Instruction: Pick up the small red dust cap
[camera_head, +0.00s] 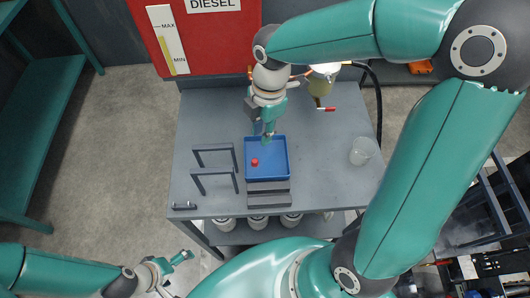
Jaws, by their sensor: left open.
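The small red dust cap (254,162) lies in the blue tray (283,174), left of the tray's middle. My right gripper (268,137) points down over the far part of the tray, beyond the cap and a little to its right. It is apart from the cap; the view does not show clearly whether its fingers are open or shut. My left gripper (184,257) is open and low at the lower left, off the table's front edge, far from the cap.
The tray stands on a grey table (325,190). Two dark upright frames (214,170) stand left of it, and a dark stepped block (268,193) sits in front. A clear beaker (362,151) is at the right. A red-handled valve (326,109) is behind, near the red diesel tank (215,45).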

